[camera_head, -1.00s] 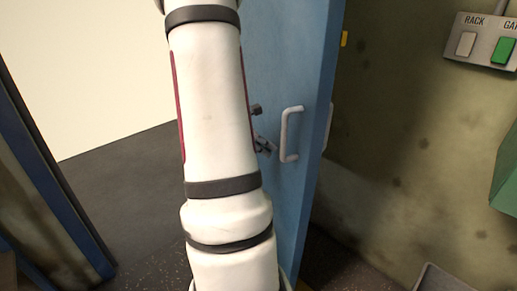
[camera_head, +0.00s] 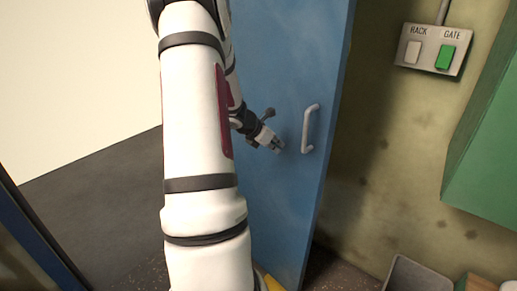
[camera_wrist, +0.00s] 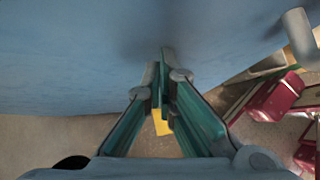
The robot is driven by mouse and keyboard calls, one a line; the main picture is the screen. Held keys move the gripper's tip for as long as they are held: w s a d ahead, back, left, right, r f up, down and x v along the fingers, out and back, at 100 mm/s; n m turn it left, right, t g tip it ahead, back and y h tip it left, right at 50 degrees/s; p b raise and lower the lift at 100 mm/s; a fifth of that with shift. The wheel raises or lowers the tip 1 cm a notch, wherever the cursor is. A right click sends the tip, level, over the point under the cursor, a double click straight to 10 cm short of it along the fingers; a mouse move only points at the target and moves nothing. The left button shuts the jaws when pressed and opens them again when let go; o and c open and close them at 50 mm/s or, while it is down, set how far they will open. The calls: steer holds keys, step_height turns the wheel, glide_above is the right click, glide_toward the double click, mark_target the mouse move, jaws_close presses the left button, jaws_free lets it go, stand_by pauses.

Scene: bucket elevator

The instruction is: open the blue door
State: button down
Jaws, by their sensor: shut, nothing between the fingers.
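The blue door (camera_head: 285,75) stands open, swung away from the doorway at the left, and shows its face in the head view. A pale handle (camera_head: 307,128) is fixed near its right edge. My gripper (camera_head: 280,147) is shut and empty, left of the handle and close to the door face. In the wrist view the gripper's fingertips (camera_wrist: 164,62) are together near the blue door (camera_wrist: 80,60), and the handle (camera_wrist: 298,35) is at the upper right, apart from them. Whether the fingertips touch the door is unclear. My arm hides part of the door.
A control box (camera_head: 432,50) with a RACK and a green GATE button is on the wall at the right. A green housing (camera_head: 485,150) and a grey bin (camera_head: 415,276) stand at the right. The floor beyond the doorway (camera_head: 90,190) looks clear.

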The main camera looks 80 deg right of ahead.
steer(key=s+d+n+t+p, duration=0.1)
steer(key=s+d+p, duration=0.3)
steer(key=s+d, duration=0.4)
steer(key=shift+s+d+n+h, duration=0.3)
steer(key=shift+d+h, duration=0.1)
steer(key=shift+d, duration=0.45)
steer(key=shift+w, duration=0.1)
